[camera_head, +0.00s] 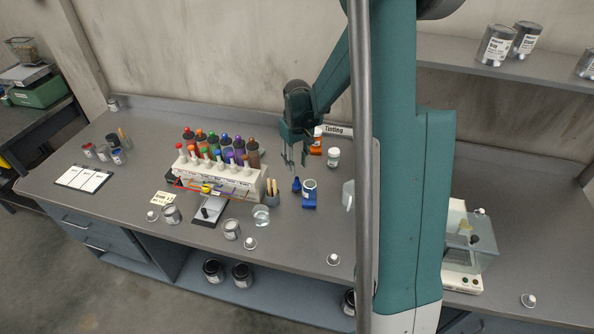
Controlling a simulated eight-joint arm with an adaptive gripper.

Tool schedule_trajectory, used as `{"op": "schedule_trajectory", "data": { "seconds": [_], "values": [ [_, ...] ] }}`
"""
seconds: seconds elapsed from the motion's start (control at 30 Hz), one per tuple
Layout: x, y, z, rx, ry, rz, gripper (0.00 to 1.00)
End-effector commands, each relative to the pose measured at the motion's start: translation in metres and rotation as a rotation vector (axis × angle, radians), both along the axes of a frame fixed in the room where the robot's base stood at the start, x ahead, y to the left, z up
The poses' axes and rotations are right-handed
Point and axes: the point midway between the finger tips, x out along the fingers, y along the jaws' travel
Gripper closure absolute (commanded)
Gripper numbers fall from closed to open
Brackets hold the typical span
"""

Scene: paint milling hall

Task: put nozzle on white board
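No part is clearly marked as the nozzle. A small dark blue pointed piece (296,185) stands beside a blue holder at the bench's middle, and its shape could be a nozzle. My gripper (296,164) hangs above the bench, pointing down, just above and behind the blue piece in the picture. Its two fingers are apart with nothing visible between them. It does not appear to touch anything.
A white rack (219,179) of coloured bottles stands left of my gripper. Bench right of the white board is partly clear.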

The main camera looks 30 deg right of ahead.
Motion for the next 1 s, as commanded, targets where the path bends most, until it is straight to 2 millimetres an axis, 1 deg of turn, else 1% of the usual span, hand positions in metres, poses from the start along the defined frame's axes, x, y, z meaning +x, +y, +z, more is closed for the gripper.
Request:
{"op": "schedule_trajectory", "data": {
  "seconds": [0.1, 0.33, 0.53, 1.0],
  "values": [
    [0.0, 0.0, 0.015, 0.0, 0.0, 0.0, 0.69],
    [0.0, 0.0, 0.033, 0.0, 0.0, 0.0, 0.69],
    [0.0, 0.0, 0.037, 0.0, 0.0, 0.0, 0.69],
    [0.0, 0.0, 0.037, 0.0, 0.0, 0.0, 0.69]
  ]
}}
